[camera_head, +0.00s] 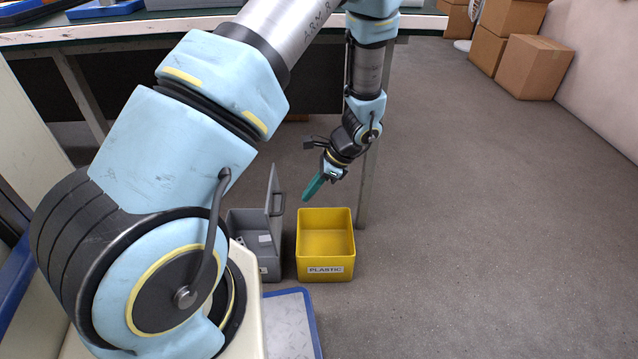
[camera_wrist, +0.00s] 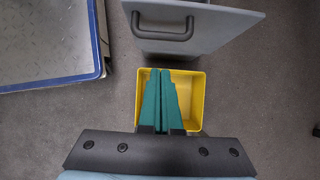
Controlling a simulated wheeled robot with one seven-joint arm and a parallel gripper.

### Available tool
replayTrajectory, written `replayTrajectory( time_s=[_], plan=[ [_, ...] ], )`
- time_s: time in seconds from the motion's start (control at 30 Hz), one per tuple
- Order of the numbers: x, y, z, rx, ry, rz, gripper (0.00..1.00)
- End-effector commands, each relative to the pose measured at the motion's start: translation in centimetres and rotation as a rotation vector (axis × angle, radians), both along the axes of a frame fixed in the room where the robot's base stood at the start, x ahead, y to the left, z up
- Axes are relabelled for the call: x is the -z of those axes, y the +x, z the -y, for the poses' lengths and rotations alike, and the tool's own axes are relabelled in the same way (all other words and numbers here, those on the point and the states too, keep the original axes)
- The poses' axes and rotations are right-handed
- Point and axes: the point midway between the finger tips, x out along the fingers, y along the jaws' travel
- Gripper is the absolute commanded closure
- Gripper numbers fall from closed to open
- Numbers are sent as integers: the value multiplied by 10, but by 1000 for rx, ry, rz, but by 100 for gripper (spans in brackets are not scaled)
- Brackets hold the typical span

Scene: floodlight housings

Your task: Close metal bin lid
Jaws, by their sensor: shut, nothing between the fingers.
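The grey metal bin (camera_head: 243,220) stands on the floor left of the yellow bin, partly hidden by my arm. Its grey lid (camera_head: 274,205) stands up, nearly vertical, on the bin's right side. The lid also shows at the top of the wrist view (camera_wrist: 225,28), with a dark handle (camera_wrist: 165,27) on it. My gripper (camera_head: 308,196) has teal fingers, pressed together with nothing between them. It hangs above the yellow bin, right of the lid and apart from it. In the wrist view the fingertips (camera_wrist: 161,72) point toward the lid.
A yellow bin labelled PLASTIC (camera_head: 325,269) stands open and empty beside the grey bin. A blue-edged platform (camera_head: 290,318) lies in front. A table (camera_head: 170,24) stands behind, its leg (camera_head: 368,185) near the yellow bin. Cardboard boxes (camera_head: 533,67) are far right. The right floor is clear.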

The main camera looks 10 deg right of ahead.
Motion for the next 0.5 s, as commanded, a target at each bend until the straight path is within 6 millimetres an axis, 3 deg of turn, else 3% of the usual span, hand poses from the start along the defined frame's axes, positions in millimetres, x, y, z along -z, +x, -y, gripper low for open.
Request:
replayTrajectory(
  time_s=[0.03,0.2,0.5],
  plan=[
    [11,1,-7,-2,3,-1,100],
    [13,6,-29,-3,1,-1,100],
    [14,8,-41,0,1,0,100]
  ],
)
